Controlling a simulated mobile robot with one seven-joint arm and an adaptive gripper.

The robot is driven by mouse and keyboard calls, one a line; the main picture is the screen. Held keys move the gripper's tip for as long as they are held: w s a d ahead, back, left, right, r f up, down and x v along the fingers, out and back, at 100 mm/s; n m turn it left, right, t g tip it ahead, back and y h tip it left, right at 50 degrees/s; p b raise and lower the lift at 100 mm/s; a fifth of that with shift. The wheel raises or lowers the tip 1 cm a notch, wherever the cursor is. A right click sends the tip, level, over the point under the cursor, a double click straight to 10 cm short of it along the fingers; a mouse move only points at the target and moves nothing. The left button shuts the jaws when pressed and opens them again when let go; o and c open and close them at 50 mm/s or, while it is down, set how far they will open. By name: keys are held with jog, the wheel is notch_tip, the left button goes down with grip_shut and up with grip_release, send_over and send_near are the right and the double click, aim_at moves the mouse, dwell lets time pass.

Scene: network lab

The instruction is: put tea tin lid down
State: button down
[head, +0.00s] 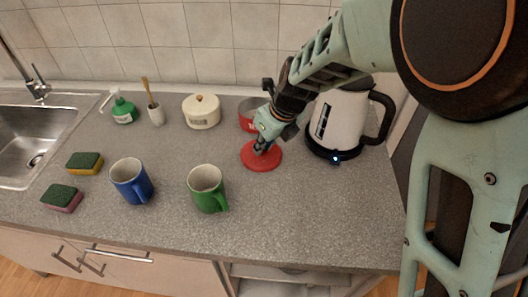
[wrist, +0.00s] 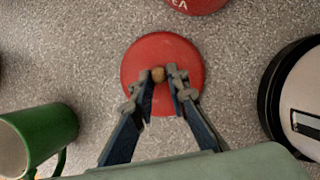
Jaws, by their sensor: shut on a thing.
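The tea tin lid (head: 262,160) is a flat red disc, low over or on the grey counter in the head view; I cannot tell whether it touches. In the wrist view the lid (wrist: 162,52) has a small wooden knob (wrist: 158,74). My gripper (head: 264,147) is shut on this knob from above; its fingertips (wrist: 159,78) sit on both sides of it. The red tea tin (head: 247,122) stands behind the lid, partly hidden by my gripper. Its edge with the letters "EA" shows at the top of the wrist view (wrist: 190,4).
A white kettle (head: 340,120) on a dark base stands close to the right. A green mug (head: 207,189) and a blue mug (head: 131,181) stand front left. A cream lidded pot (head: 202,112) is behind. The counter (head: 310,215) front right of the lid is clear.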

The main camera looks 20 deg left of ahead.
jog(key=shift+f, duration=0.4)
jog(key=c, duration=2.3)
grip_release()
jog(key=shift+f, duration=0.15)
jog(key=shift+c, duration=0.2)
jog(key=o, duration=0.5)
jog(key=shift+c, duration=0.2)
jog(key=shift+d+r, duration=0.1)
jog(key=shift+r, duration=0.5)
jog(key=p+v, duration=0.1)
jog(key=v, duration=1)
jog(key=shift+d+r, duration=0.1)
jog(key=shift+d, duration=0.15)
